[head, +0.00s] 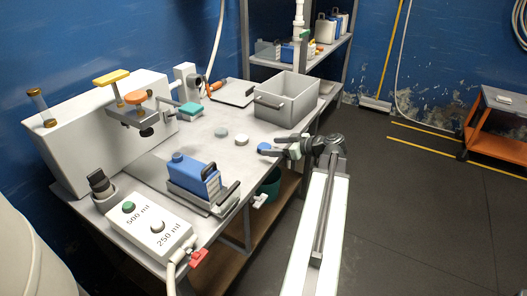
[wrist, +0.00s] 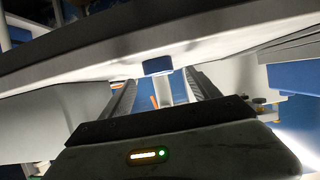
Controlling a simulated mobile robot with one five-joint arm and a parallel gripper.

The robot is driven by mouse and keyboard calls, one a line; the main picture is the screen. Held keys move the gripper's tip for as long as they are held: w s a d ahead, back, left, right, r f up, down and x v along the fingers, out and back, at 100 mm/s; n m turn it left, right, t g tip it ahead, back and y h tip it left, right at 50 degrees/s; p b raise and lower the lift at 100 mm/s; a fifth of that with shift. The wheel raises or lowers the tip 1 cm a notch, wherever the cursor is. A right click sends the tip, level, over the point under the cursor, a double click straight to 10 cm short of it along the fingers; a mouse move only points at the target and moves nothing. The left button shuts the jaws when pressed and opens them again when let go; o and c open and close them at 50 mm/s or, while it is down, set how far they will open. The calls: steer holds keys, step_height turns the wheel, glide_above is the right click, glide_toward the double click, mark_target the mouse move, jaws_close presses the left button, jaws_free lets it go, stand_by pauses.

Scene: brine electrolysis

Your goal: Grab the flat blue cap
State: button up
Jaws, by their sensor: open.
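The flat blue cap (head: 264,148) lies on the grey worktop near its right edge in the head view. My gripper (head: 276,144) comes in from the right, over that edge, with its fingertips just beside the cap. In the wrist view, a small blue piece that looks like the cap (wrist: 157,66) shows ahead, between the lines of my two fingers (wrist: 161,78). The fingers are apart with nothing held between them. Whether a fingertip touches the cap is too small to tell.
A white disc (head: 242,139) and a greenish disc (head: 221,132) lie left of the cap. A grey bin (head: 287,100) stands behind it. A blue jug (head: 196,176) sits in a tray at the front. A green bucket (head: 268,187) is under the worktop.

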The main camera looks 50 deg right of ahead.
mark_target(266, 147)
steer(key=b+x, duration=0.1)
steer(key=x, duration=0.2)
steer(key=shift+w+f, duration=0.25)
steer(key=c, duration=1.4)
step_height(266, 147, up, 10)
steer(key=p, duration=1)
steer(key=shift+r, duration=0.15)
